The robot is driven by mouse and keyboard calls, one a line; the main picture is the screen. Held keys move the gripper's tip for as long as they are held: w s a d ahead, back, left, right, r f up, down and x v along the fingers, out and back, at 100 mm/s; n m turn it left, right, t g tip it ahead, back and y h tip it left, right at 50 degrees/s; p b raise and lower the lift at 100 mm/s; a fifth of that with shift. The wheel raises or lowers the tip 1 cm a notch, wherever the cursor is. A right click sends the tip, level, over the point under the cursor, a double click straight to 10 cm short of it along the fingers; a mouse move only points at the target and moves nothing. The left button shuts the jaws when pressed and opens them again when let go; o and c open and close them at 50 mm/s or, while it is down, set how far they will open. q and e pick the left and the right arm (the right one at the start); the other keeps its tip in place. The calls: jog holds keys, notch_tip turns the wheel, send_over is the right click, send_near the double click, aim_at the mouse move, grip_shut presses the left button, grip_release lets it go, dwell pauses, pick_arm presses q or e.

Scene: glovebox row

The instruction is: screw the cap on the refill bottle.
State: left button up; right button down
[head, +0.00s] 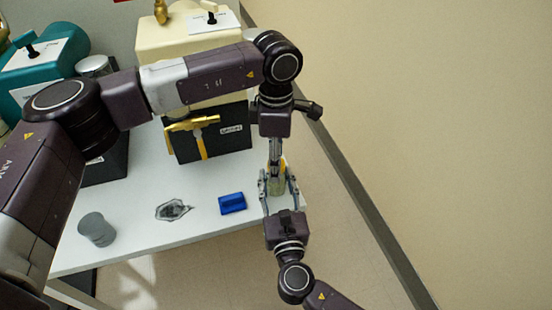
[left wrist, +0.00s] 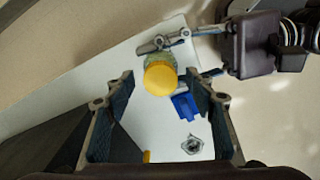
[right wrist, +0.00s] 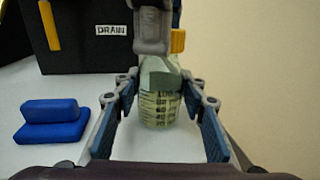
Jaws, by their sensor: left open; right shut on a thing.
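The refill bottle (right wrist: 160,108) is clear, with graduation marks and pale liquid, and stands upright between the fingers of my right gripper (right wrist: 158,120), which is shut on it. It also shows in the head view (head: 277,186). The yellow cap (left wrist: 160,78) is at the bottle's mouth; in the right wrist view the cap (right wrist: 178,41) is partly hidden by a finger of my left gripper. I cannot tell how tightly it sits. My left gripper (left wrist: 163,88) is open, pointing down from above, with its fingers spread on either side of the cap.
A grey cylinder (head: 97,229) stands at front left. A black box marked DRAIN (head: 235,140) with a yellow handle is behind. The table's right edge is close to the bottle.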

pick_arm(q)
notch_tip(320, 180, up, 12)
dwell(0.6)
pick_arm(e)
jog(key=c, duration=1.1)
grip_release()
jog(key=shift+c, duration=0.2)
jog(key=s+d, duration=0.1)
jog(key=s, duration=1.1)
jog(key=shift+d, duration=0.4)
